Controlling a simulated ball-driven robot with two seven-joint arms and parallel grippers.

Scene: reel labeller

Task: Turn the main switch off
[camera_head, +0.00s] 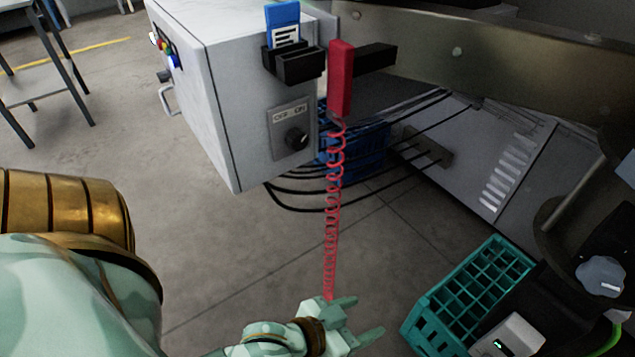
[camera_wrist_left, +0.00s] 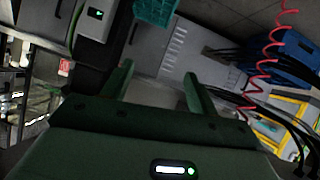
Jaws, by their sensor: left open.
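The main switch (camera_head: 296,138) is a black rotary knob on a plate marked OFF and ON, on the side of a grey control box (camera_head: 215,95). I cannot tell clearly which word the knob points at. My left gripper (camera_head: 362,318) is open and empty, low in the head view and well below the switch, apart from it. Its two green fingers also show in the left wrist view (camera_wrist_left: 158,85), where the switch does not show. My right gripper is in neither view.
A red handset (camera_head: 341,80) hangs beside the box, its coiled red cord (camera_head: 333,200) running down past the switch towards my left gripper. A black holder (camera_head: 292,65) juts out above the switch. Black cables and a teal crate (camera_head: 412,318) lie to the right.

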